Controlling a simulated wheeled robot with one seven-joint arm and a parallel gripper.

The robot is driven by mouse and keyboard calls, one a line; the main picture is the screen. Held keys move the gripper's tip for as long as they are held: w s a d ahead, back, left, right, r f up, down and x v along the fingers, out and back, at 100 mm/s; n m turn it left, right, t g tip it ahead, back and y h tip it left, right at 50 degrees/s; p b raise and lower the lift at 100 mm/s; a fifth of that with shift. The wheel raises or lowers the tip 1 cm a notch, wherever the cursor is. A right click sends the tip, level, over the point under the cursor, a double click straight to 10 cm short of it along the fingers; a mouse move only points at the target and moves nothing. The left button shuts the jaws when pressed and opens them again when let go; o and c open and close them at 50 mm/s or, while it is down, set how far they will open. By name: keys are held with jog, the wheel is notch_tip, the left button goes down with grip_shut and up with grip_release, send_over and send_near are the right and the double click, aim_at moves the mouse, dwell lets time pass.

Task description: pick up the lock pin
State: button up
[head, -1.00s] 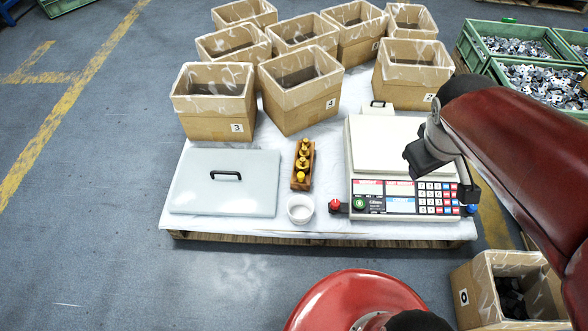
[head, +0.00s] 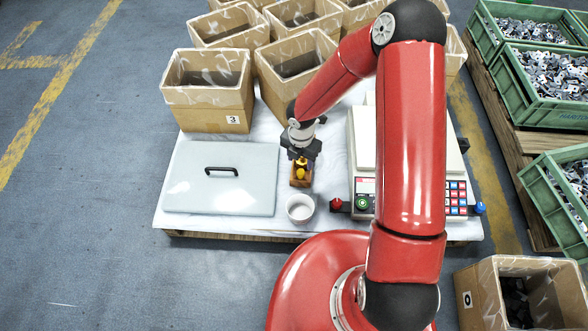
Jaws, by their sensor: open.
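I cannot make out a lock pin in the head view. My gripper (head: 301,155) is open and points down over the far part of a small wooden block (head: 301,184) that holds brass weights (head: 300,171). The gripper hides the far end of the block and some of the weights. Whether the fingers touch a weight cannot be told.
A white cup (head: 300,208) stands just in front of the block. A grey lid with a black handle (head: 221,185) lies to the left. A counting scale (head: 364,185) is to the right, partly behind my arm. Cardboard boxes (head: 208,95) stand behind; green crates (head: 546,95) are at right.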

aim_at(301, 171)
notch_tip(301, 171, down, 3)
jog(key=shift+a+r+b, duration=0.1)
jog(key=shift+b, duration=0.2)
jog(key=f, duration=0.3)
jog(key=f+b, duration=0.1)
jog(key=f, duration=0.1)
jog(key=shift+d+f, duration=0.1)
jog(key=shift+d, duration=0.15)
jog(key=shift+c, duration=0.2)
jog(key=c, duration=1)
